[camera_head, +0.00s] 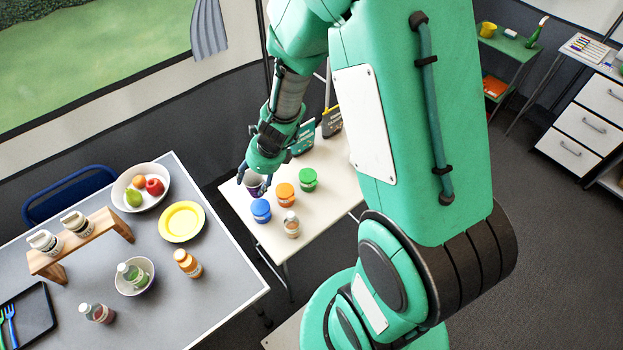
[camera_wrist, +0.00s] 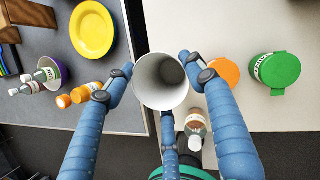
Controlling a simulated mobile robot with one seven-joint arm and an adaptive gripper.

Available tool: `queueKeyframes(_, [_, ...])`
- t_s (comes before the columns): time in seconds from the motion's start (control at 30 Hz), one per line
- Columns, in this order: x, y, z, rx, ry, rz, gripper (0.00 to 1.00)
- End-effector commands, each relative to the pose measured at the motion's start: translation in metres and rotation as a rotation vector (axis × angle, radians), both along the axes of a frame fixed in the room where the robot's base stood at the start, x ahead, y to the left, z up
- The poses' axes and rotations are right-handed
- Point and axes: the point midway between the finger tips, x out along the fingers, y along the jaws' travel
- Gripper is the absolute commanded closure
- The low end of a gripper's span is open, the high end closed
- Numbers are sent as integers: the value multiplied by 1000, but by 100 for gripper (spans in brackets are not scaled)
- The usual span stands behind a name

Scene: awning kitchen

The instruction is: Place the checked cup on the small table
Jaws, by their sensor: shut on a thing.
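The cup (camera_head: 253,184) shows as a dark purple and white shape under my gripper (camera_head: 254,174) at the left edge of the small white table (camera_head: 238,207). In the wrist view I look down into the white, empty inside of the cup (camera_wrist: 161,82). My gripper's blue fingers (camera_wrist: 160,85) are closed around its sides. The fingers hide much of the cup, so its checked pattern is not clear. I cannot tell whether its base touches the table. The small table also shows in the wrist view (camera_wrist: 225,30).
A blue jar (camera_head: 261,211), an orange jar (camera_head: 285,194), a green jar (camera_head: 308,180) and a small bottle (camera_head: 291,224) stand on the small table near the cup. The grey table (camera_head: 215,262) at left holds a yellow plate (camera_head: 182,222), a fruit bowl (camera_head: 160,196) and bottles.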

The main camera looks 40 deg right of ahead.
Motion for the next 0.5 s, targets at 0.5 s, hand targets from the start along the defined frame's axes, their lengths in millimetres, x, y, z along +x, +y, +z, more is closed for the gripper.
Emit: queueKeyframes(0.5, [-62,-109,-4,1,-1,-243,54])
